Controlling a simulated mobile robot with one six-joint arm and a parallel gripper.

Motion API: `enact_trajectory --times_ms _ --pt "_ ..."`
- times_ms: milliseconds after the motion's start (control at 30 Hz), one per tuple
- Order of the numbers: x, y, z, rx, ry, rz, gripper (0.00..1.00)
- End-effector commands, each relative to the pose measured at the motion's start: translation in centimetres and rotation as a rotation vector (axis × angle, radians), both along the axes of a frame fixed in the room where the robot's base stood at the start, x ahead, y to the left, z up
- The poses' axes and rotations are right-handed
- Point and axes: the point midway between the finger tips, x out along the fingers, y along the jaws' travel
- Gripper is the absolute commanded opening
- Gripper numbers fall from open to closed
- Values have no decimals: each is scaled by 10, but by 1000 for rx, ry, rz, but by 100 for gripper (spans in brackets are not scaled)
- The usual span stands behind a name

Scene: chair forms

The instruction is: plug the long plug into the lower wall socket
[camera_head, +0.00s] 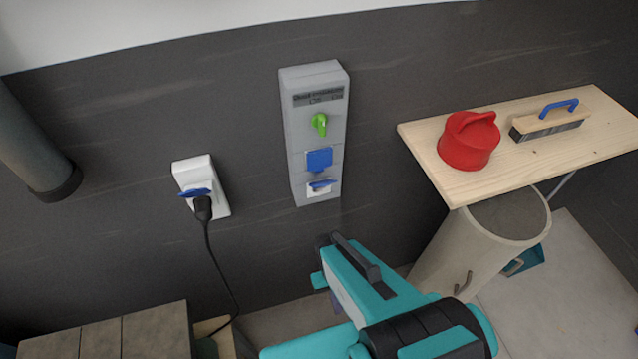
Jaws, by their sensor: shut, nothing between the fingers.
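A black plug (203,208) sits at the lower part of a white wall socket (219,195) on the left, under a raised blue lid. It appears to be in this socket; its depth cannot be told. A black cable (222,268) hangs from it. A grey wall panel (299,140) carries two blue-lidded sockets, one above the other. The upper lid (319,159) looks closed. The lower socket (319,191) shows a white face under a tilted blue lid. My teal and black gripper (326,241) is shut and empty, below the panel and apart from the plug.
A grey pipe (30,145) is at far left. Wooden boards (110,335) lie at lower left.

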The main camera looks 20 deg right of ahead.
Motion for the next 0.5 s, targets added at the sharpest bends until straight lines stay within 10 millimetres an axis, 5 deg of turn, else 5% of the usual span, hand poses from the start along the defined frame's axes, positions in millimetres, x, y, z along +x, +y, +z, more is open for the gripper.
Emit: enact_trajectory --times_ms 500 --pt "0 0 -16 0 2 1 0"
